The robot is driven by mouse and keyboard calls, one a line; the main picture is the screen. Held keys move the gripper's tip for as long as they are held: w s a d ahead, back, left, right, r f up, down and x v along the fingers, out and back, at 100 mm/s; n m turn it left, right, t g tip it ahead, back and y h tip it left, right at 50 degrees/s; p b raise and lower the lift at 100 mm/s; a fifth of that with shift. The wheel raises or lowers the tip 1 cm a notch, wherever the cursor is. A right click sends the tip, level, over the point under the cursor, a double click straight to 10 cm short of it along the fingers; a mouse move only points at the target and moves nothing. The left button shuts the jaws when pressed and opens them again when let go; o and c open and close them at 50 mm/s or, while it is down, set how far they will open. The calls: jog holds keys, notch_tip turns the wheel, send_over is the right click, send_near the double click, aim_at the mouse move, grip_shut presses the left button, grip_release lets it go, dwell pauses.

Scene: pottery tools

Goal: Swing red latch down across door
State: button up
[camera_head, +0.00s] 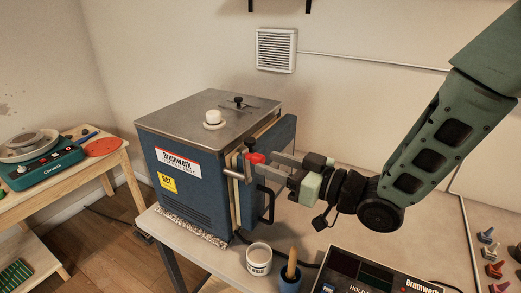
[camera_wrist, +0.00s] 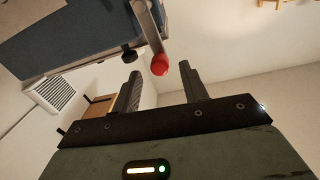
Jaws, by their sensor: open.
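The blue kiln (camera_head: 190,165) stands on the table with its door (camera_head: 283,140) on its right side. The latch's red knob (camera_head: 256,158) is near the door's front edge. In the wrist view the red knob (camera_wrist: 160,66) sits on the end of a grey metal bar (camera_wrist: 148,30). My gripper (camera_head: 266,164) is open, its fingers pointing left at the knob. In the wrist view my gripper (camera_wrist: 160,72) has one finger on each side of the knob, which lies near the fingertips with gaps showing. The fingers hide part of the latch and door in the head view.
A black door handle (camera_head: 267,205) hangs just below my fingers. A white jar (camera_head: 259,258), a blue cup with a wooden tool (camera_head: 290,278) and a control box (camera_head: 365,275) stand in front. A side table (camera_head: 75,180) with a pottery wheel is at left.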

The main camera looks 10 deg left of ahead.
aim_at(263, 161)
jog(key=shift+p+x, duration=0.5)
jog(key=shift+x, duration=1.4)
grip_shut()
